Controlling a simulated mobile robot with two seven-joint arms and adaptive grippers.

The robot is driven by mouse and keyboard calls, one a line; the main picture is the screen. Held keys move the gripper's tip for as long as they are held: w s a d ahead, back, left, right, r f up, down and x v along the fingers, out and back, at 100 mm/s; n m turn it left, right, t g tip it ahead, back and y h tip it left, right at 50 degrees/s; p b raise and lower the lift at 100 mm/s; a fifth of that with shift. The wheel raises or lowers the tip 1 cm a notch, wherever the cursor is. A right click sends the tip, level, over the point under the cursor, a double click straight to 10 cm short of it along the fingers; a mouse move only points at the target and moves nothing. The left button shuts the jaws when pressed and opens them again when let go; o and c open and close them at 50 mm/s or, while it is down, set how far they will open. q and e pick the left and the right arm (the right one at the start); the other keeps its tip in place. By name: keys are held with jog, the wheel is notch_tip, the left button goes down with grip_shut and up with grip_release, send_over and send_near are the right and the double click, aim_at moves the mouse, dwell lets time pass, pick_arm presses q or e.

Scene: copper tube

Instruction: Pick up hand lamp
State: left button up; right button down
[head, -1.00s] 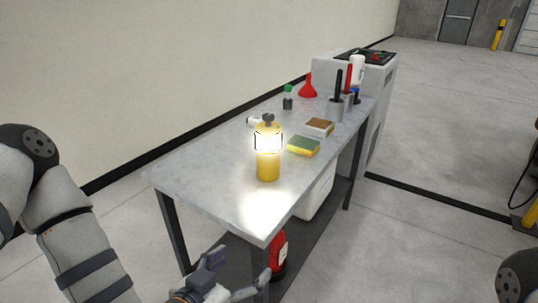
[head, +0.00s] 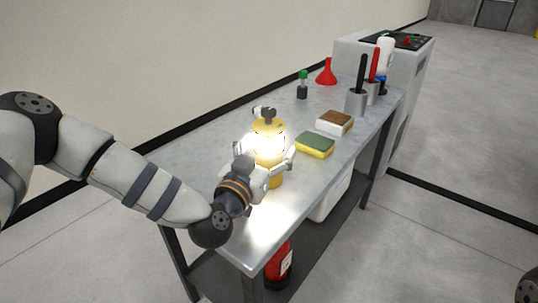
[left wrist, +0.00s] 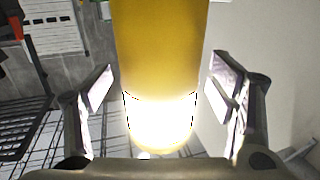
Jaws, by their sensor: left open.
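The hand lamp (head: 268,127) is a yellow cylinder with a brightly glowing band and a dark top. It stands upright on the grey table (head: 225,125) near its front end. My left gripper (head: 272,163) is at the lamp, its fingers open on either side of it. In the left wrist view the lamp (left wrist: 160,50) fills the middle, between the two open fingers (left wrist: 160,92), with a gap on each side. The gripper hides part of the lamp's lower body in the head view. My right gripper is not in view.
A green and yellow sponge (head: 315,145) and a brown-topped brush block (head: 334,122) lie behind the lamp to the right. A green-capped bottle (head: 302,88), a red funnel (head: 326,73) and a metal cup (head: 356,101) stand farther back. A red extinguisher-like object (head: 277,262) is below the table.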

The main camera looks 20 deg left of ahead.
pick_arm(q)
jog(key=shift+w, duration=0.25)
jog(key=c, duration=1.5)
jog(key=shift+r, duration=0.1)
